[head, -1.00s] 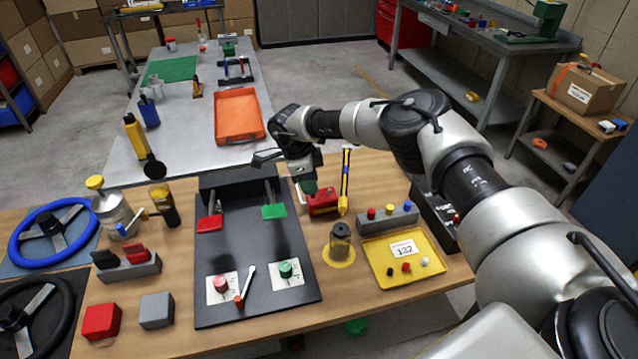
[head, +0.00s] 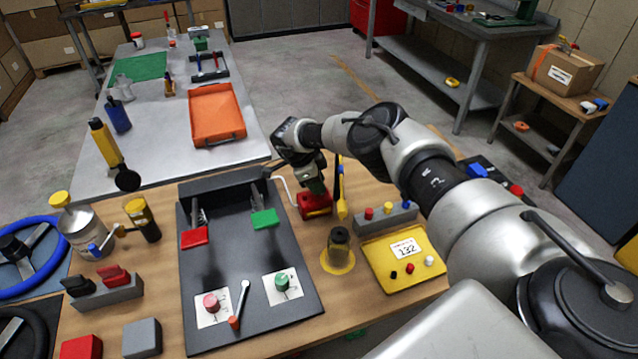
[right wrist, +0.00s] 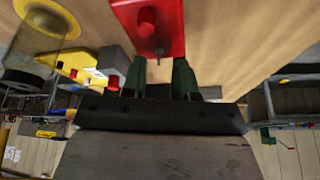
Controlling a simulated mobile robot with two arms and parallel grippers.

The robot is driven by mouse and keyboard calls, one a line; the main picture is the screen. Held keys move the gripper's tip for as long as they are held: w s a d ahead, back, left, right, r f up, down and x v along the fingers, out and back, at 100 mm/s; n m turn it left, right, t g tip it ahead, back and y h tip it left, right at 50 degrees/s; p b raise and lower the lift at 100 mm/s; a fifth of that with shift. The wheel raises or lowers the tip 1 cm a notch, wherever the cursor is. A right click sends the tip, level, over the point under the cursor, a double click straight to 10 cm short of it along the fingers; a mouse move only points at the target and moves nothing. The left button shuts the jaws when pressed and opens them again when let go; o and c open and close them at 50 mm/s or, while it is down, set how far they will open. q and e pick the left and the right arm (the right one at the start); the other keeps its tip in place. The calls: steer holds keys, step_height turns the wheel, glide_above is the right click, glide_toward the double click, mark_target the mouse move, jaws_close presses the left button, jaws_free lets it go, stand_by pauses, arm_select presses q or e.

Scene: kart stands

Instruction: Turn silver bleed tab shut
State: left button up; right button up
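A red block (head: 316,204) sits on the wooden bench, right of the black pedal board. In the right wrist view the red block (right wrist: 150,28) shows a round red knob and a small grey, silver-looking tab (right wrist: 158,51) on its near edge. My right gripper (head: 316,187) points down at the red block in the head view. In the right wrist view its green fingers (right wrist: 160,75) are apart with a gap between them, and the tab lies just beyond the tips, in line with the gap. I cannot tell whether they touch it. My left gripper is out of view.
A yellow-and-black upright tool (head: 341,190) stands right beside the block. A grey block with coloured knobs (head: 388,217), a dark cylinder on a yellow disc (head: 338,250) and a yellow tray (head: 378,270) are close on the right. The pedal board (head: 235,325) lies left.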

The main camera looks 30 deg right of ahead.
steer(key=shift+d+f, duration=0.15)
steer(key=shift+f, duration=0.35)
steer(key=shift+s+d+f, duration=0.1)
steer(key=shift+s+f, duration=0.1)
steer(key=shift+s, duration=0.05)
steer(key=shift+c, duration=0.4)
jaws_close()
